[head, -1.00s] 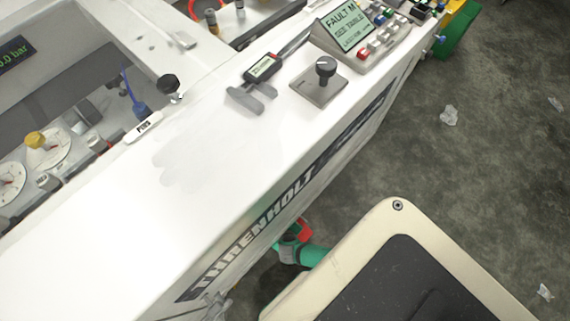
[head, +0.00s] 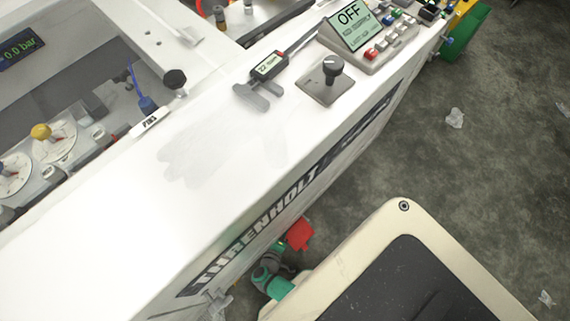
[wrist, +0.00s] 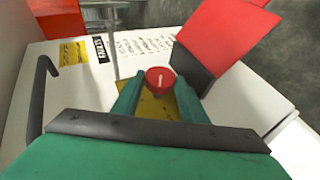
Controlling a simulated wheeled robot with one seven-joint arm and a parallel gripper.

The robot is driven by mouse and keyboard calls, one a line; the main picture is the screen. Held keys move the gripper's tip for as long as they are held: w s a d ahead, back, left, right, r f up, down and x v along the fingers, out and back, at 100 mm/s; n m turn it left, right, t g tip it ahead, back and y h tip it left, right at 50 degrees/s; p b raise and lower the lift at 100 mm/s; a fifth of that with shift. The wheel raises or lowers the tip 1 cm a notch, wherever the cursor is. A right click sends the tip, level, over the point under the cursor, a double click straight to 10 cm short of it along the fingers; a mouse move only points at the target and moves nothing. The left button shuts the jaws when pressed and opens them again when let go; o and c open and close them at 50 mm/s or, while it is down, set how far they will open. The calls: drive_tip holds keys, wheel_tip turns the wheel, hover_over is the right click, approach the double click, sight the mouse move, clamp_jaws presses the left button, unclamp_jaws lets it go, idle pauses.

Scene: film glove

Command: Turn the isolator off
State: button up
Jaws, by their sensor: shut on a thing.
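The isolator is a red round knob (wrist: 160,78) with a white line on its face, on a yellow plate (wrist: 157,108) on the white machine side in the wrist view. My gripper (wrist: 160,92) has its teal fingers on both sides of the knob, shut on it. The white line runs nearly up and down in that view. In the head view my gripper (head: 272,276) is low beside the machine's front side, and the knob is hidden there. The machine's display (head: 352,27) reads OFF.
The white machine top (head: 150,215) carries a black knob (head: 332,66) and a button console (head: 388,38). A red panel (wrist: 228,35) stands close to my gripper's right in the wrist view. A dark bent handle (wrist: 38,95) is at left. Grey floor lies to the right.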

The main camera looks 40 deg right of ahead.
drive_tip(key=shift+a+f+h, duration=0.15)
drive_tip(key=shift+f+h, duration=0.1)
drive_tip(key=shift+h, duration=0.25)
drive_tip(key=shift+s+f+n+h, duration=0.15)
drive_tip(key=shift+n+h, duration=0.15)
drive_tip(key=shift+h, duration=0.1)
drive_tip(key=shift+c, duration=0.2)
drive_tip(key=shift+t+h, duration=0.3)
drive_tip(key=shift+d+f+h, duration=0.2)
drive_tip(key=shift+d+h, duration=0.1)
drive_tip(key=shift+h, duration=0.1)
drive_tip(key=shift+a+n, duration=0.1)
drive_tip(key=shift+n, duration=0.2)
drive_tip(key=shift+s, duration=0.15)
drive_tip(key=o, duration=1)
drive_tip(key=shift+o, duration=0.2)
drive_tip(key=shift+w+r, duration=0.1)
drive_tip(key=shift+w, duration=0.1)
